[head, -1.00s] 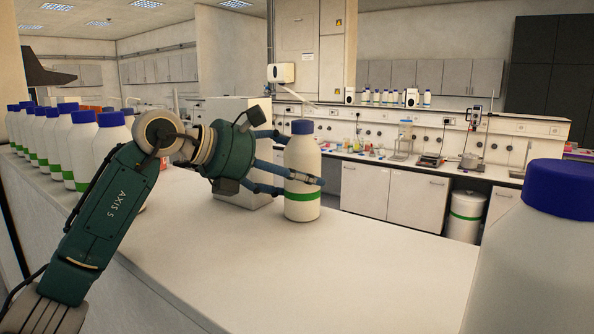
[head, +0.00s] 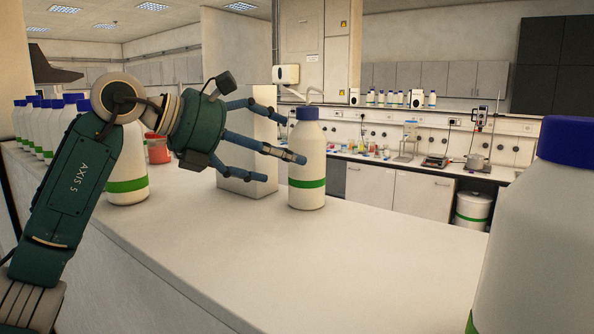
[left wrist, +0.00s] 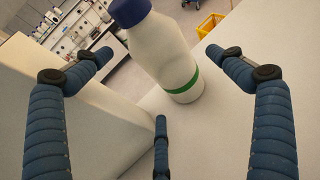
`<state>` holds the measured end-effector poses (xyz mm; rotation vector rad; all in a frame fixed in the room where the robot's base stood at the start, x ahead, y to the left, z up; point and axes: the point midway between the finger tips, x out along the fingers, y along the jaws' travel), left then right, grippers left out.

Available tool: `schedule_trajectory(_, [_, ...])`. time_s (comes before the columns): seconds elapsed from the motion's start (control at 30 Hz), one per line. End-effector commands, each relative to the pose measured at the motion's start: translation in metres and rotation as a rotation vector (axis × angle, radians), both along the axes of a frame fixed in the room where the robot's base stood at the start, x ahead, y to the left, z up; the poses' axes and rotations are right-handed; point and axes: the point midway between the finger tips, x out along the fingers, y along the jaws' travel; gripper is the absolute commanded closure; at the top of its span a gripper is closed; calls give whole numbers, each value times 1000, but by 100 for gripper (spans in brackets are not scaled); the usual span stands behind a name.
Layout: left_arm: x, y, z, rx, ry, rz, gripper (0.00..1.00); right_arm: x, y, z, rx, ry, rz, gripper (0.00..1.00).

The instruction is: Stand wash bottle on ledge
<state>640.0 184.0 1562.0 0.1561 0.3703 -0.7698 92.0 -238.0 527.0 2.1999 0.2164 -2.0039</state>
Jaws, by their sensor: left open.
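The wash bottle (head: 308,168) is white with a green band, a blue cap and a bent spout. It stands upright on the pale ledge (head: 330,270), near its far edge. My left gripper (head: 287,130) is open just left of the bottle, its fingers spread and pointing at it. In the left wrist view the bottle (left wrist: 160,50) stands beyond and between the spread fingers, with a gap to each side finger. The spout is out of that picture. My right gripper is not in view.
Several similar blue-capped bottles (head: 45,135) stand in a row at the left, partly behind my arm. A large bottle (head: 550,230) is close at the right. A white block (head: 245,160) stands behind the gripper, near a red container (head: 158,148). The ledge's middle is clear.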

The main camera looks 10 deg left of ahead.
Motion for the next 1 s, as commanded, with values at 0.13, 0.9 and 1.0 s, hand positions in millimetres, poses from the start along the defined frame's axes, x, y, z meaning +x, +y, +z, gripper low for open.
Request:
schedule_trajectory(0.13, [-20, 21, 9, 0, -4, 3, 5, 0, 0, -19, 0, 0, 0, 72])
schedule_trajectory(0.9, [-40, 39, 23, -1, 1, 0, 5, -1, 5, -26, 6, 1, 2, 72])
schedule_trajectory(1.0, [-40, 39, 23, -1, 1, 0, 5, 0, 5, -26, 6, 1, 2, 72])
